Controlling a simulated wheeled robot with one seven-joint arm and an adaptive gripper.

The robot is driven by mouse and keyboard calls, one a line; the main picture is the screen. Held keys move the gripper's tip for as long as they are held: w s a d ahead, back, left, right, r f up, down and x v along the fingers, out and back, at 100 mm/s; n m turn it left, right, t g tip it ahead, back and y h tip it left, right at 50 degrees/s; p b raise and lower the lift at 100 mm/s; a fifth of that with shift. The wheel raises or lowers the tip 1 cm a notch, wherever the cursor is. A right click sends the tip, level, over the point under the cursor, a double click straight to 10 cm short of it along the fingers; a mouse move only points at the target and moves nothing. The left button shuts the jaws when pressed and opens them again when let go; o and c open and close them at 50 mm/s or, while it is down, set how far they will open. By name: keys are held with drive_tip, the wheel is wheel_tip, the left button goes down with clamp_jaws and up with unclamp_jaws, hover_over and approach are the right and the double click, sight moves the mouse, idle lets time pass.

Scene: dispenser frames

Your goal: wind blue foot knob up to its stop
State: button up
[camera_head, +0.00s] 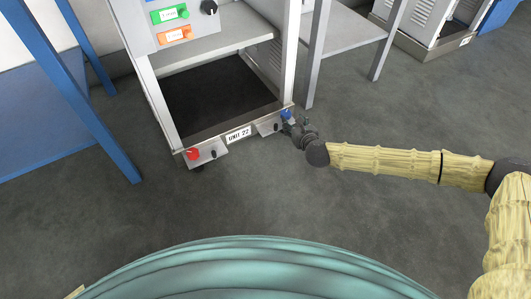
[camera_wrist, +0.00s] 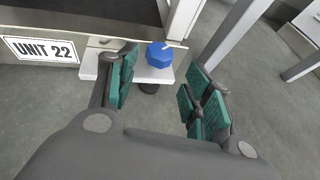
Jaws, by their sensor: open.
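The blue foot knob (camera_head: 286,114) sits at the right front corner of the dispenser frame marked UNIT 22. In the wrist view the blue knob (camera_wrist: 159,54) stands on a small white bracket, ahead of my gripper and between the lines of its fingers. My gripper (camera_wrist: 160,92) is open, with green finger pads apart on either side and nothing between them. In the head view my gripper (camera_head: 296,128) is at that corner, close to the knob. The wrist view shows a gap between fingertips and knob.
A red knob (camera_head: 193,154) sits at the left front corner. The UNIT 22 label (camera_head: 238,135) is between the corners. A frame post (camera_head: 290,55) rises behind the blue knob. A grey table leg (camera_head: 316,60) stands to its right. The floor in front is clear.

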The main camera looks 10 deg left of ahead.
drive_tip(key=s+a+r+n+g+y+p, duration=0.1)
drive_tip(key=s+a+r+n+g+p, duration=0.1)
drive_tip(key=s+a+r+n+p, duration=0.2)
drive_tip(key=s+a+r+n+g+y+p, duration=0.1)
drive_tip(key=s+a+r+n+p, duration=0.3)
drive_tip(key=s+p, duration=0.7)
drive_tip(key=shift+s+a+r+n+g, duration=0.25)
drive_tip(key=shift+s+n+g, duration=0.65)
drive_tip(key=shift+s, duration=1.7)
drive_tip(key=shift+a+f, duration=0.1)
drive_tip(key=shift+a, duration=0.05)
